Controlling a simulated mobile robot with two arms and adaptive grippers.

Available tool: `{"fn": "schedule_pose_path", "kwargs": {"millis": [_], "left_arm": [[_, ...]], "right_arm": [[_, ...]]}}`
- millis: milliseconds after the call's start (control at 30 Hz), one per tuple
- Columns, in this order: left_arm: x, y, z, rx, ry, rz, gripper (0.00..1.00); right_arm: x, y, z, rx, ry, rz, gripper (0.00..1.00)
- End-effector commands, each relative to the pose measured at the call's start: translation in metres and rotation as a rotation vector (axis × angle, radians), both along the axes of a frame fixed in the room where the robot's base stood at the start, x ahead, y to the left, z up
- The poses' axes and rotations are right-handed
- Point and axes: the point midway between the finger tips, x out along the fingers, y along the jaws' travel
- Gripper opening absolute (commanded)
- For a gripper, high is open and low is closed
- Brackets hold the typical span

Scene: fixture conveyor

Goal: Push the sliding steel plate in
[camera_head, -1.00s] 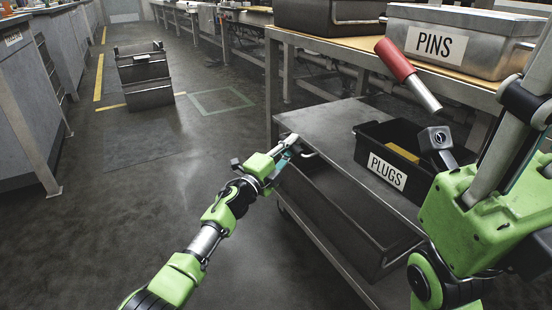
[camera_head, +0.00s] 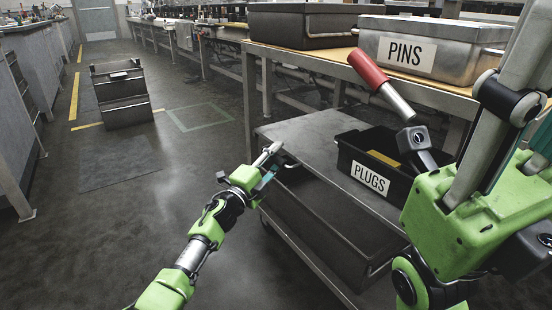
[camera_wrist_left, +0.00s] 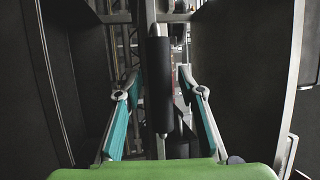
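A flat grey steel plate (camera_head: 318,126) forms the top of a low cart at the middle right. It is the only surface I see that fits the sliding steel plate; whether it can slide does not show. My left gripper (camera_head: 267,158) is at its near left corner, beside a small bar handle (camera_head: 288,164). In the left wrist view, my left gripper (camera_wrist_left: 162,110) has its two teal-padded fingers apart. A black cylindrical grip (camera_wrist_left: 160,85) on a bar shows between them, with gaps on both sides; contact is not visible. My right gripper's fingers do not show.
A black bin labelled PLUGS (camera_head: 345,160) sits on the cart. A red cylinder with a steel end (camera_head: 366,68) is above it. A metal box labelled PINS (camera_head: 455,57) stands on the table behind. Open floor (camera_head: 120,230) lies to the left.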

Motion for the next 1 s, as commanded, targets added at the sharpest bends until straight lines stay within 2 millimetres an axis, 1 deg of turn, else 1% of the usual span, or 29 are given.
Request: {"fn": "schedule_pose_path", "kwargs": {"millis": [167,267,367,700,800,1000], "left_arm": [[-0.004,0.005,-0.003,0.003,0.0,0.002,0.36],[-0.012,0.011,-0.004,0.004,-0.001,0.004,0.36],[-0.024,0.017,-0.008,0.004,0.0,0.001,0.36],[-0.073,0.047,-0.017,0.002,0.001,-0.002,0.36],[-0.085,0.054,-0.02,0.001,0.001,-0.002,0.36],[-0.097,0.062,-0.022,0.0,0.0,-0.002,0.36]], "right_arm": [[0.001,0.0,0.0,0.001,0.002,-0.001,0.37],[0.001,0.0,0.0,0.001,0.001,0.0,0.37],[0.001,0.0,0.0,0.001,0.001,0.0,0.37],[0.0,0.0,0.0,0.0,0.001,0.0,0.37],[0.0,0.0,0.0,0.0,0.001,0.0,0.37],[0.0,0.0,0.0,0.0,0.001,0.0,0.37]]}}
